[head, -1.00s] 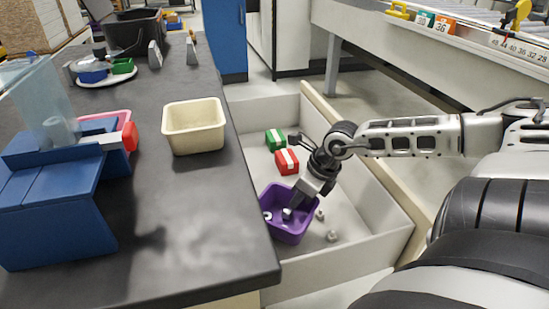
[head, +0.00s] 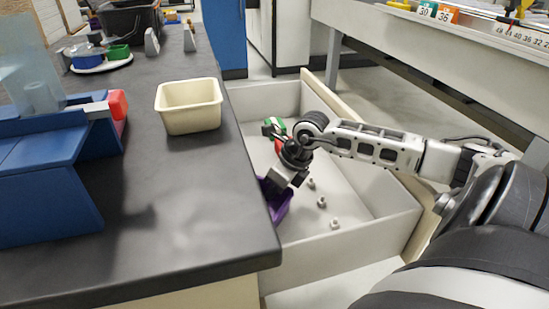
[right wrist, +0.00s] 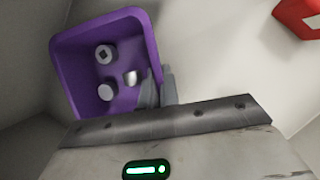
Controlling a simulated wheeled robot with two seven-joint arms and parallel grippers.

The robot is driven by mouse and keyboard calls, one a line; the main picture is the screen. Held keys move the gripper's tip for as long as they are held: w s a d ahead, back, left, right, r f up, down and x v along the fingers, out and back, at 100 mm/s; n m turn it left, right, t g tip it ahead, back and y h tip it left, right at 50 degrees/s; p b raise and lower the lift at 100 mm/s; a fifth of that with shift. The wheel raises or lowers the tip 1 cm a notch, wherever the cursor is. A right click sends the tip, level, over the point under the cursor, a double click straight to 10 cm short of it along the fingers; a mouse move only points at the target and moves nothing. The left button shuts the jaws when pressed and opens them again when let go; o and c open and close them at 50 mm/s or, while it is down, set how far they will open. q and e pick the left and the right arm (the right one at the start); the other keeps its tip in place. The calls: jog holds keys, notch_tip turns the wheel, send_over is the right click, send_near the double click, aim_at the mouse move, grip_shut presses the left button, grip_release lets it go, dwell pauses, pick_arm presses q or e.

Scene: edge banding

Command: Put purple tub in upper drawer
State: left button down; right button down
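The purple tub (head: 279,204) is inside the open light-grey drawer (head: 345,242), close against the counter side. The counter edge and my right gripper hide much of it in the head view. In the right wrist view the tub (right wrist: 76,58) holds a few small metal pieces (right wrist: 106,54). My right gripper (right wrist: 158,88) has one finger inside the tub and one outside, shut on its side wall. In the head view the right gripper (head: 276,186) points down at the tub. Whether the tub rests on the drawer floor is unclear. My left gripper is not in view.
A green box (head: 273,124) and a red box (head: 279,146) lie farther back in the drawer. Small metal pieces (head: 322,202) lie loose to the right of the tub. A cream bin (head: 190,108) and a blue fixture (head: 45,190) stand on the dark counter (head: 190,215).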

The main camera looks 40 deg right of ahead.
jog(key=shift+f, duration=0.15)
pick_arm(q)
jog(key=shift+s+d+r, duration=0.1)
pick_arm(e)
jog(key=c, duration=1.6)
grip_release()
jog(key=shift+c, duration=0.2)
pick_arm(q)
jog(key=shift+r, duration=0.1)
